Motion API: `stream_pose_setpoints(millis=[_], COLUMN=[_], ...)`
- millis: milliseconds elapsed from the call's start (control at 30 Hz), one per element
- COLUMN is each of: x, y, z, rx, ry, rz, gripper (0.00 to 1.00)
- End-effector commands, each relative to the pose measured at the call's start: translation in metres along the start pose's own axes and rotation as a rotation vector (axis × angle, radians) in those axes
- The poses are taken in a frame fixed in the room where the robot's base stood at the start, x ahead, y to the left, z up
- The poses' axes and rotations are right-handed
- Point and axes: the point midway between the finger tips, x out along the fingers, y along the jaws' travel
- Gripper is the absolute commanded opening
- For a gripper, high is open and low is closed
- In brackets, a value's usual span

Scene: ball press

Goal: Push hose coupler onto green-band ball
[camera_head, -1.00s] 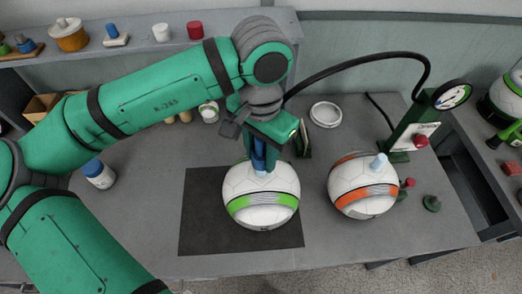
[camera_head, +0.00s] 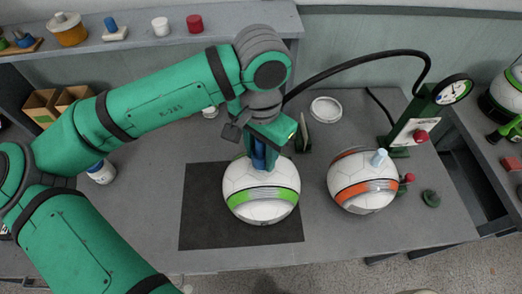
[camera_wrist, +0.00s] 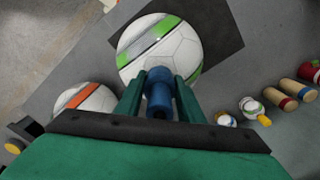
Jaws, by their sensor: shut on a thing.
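The white ball with a green band (camera_head: 262,205) rests on the dark mat (camera_head: 205,230). It also shows in the wrist view (camera_wrist: 185,45). My gripper (camera_head: 262,155) points down over its top and is shut on the blue hose coupler (camera_head: 259,160). In the wrist view the coupler (camera_wrist: 159,95) sits between the two green fingers. Its lower end meets the ball's top in the picture, and any valve there is hidden, so I cannot tell how far it is seated. A black hose (camera_head: 350,62) arches from the gauge stand (camera_head: 412,130) to behind my gripper.
An orange-band ball (camera_head: 362,195) with a pale blue valve stands close on the right. A white ring dish (camera_head: 325,110) lies behind. A red knob (camera_head: 409,178) and a green disc (camera_head: 431,198) are farther right. The table front is clear.

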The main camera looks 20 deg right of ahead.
Motion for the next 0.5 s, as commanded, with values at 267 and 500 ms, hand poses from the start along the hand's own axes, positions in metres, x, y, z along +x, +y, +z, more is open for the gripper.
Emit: stream_pose_setpoints(millis=[267, 500], x=[0.0061, 0.0073], y=[0.0002, 0.0000], z=[-0.0001, -0.0001], rx=[0.000, 0.000], ry=[0.001, 0.001], rz=[0.001, 0.000], gripper=[0.12, 0.56])
